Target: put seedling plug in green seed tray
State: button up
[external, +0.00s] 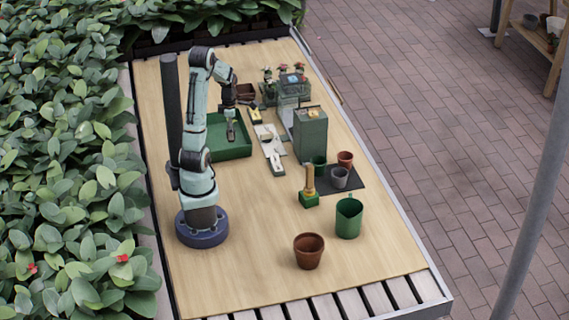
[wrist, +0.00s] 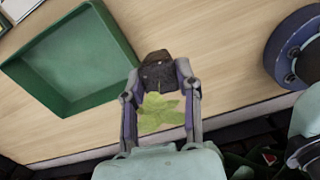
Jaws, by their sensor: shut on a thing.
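The seedling plug, a dark brown soil block (wrist: 157,70) with pale green leaves (wrist: 158,112), is held between the fingers of my gripper (wrist: 160,78) in the wrist view. The green seed tray (wrist: 98,98) is a shallow rectangular tray with an empty-looking floor. It lies to the left of the plug in the wrist view, with the plug apart from its wall. In the external view my gripper (external: 231,128) overlaps the tray (external: 238,154), and the plug is too small there to make out clearly.
Tools and a light board (external: 270,150) lie right of the tray. A green box (external: 311,135) stands beyond them. A dark mat with small pots (external: 340,178), a green jug (external: 348,217) and a terracotta pot (external: 308,252) are further right and nearer. The table's front left is clear.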

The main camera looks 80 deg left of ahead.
aim_at(225, 145)
jog(key=s+a+n, duration=0.2)
jog(key=s+a, duration=0.1)
jog(key=s, duration=0.1)
jog(key=w+a+f, duration=0.2)
jog(key=a+f, duration=0.2)
jog(key=a, duration=0.3)
jog(key=shift+w+a, duration=0.2)
jog(key=a+f, duration=0.1)
jog(key=w+a+f, duration=0.1)
jog(key=a+f, duration=0.2)
jog(key=f, duration=0.1)
jog(key=shift+w+a, duration=0.15)
jog(key=shift+w, duration=0.15)
jog(key=shift+w+a+f, duration=0.1)
jog(key=shift+a+f, duration=0.1)
jog(key=shift+f, duration=0.1)
jog(key=shift+a+f, duration=0.15)
jog(key=shift+f, duration=1.5)
jog(key=o, duration=0.9)
jog(key=shift+f, duration=0.15)
